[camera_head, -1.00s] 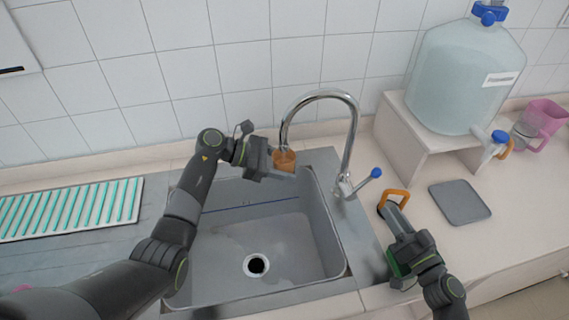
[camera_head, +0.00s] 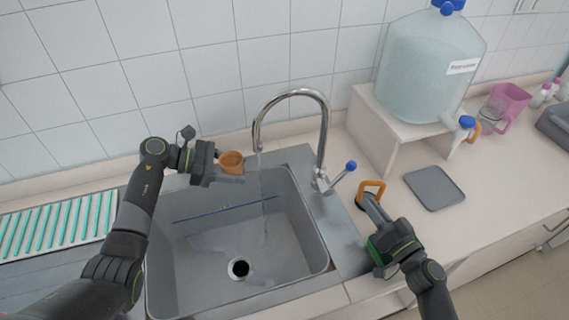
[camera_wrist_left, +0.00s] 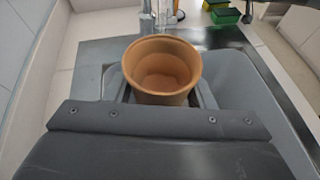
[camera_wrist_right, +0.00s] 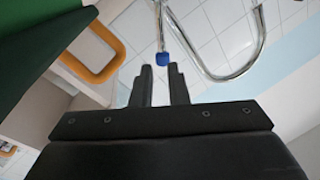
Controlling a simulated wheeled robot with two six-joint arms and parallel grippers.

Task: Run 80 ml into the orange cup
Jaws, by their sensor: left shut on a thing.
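The orange cup (camera_head: 232,163) is upright, just left of the faucet spout, above the sink's back left. My left gripper (camera_head: 222,172) is shut on it. In the left wrist view the cup (camera_wrist_left: 162,72) shows its open mouth and a smooth paler surface inside; I cannot tell how deep any water is. A thin stream of water (camera_head: 264,205) falls from the chrome faucet (camera_head: 325,125) into the sink (camera_head: 190,250), apart from the cup. The faucet lever has a blue knob (camera_head: 351,165). My right gripper (camera_wrist_right: 160,75) is open and empty, right of the sink, short of the knob.
An orange looped handle (camera_head: 372,186) is close to my right gripper, and a green sponge (camera_head: 377,252) lies beneath it. A large water bottle (camera_head: 425,75) stands on a white stand at right. A grey mat (camera_head: 434,188) and a pink jug (camera_head: 510,100) are further right.

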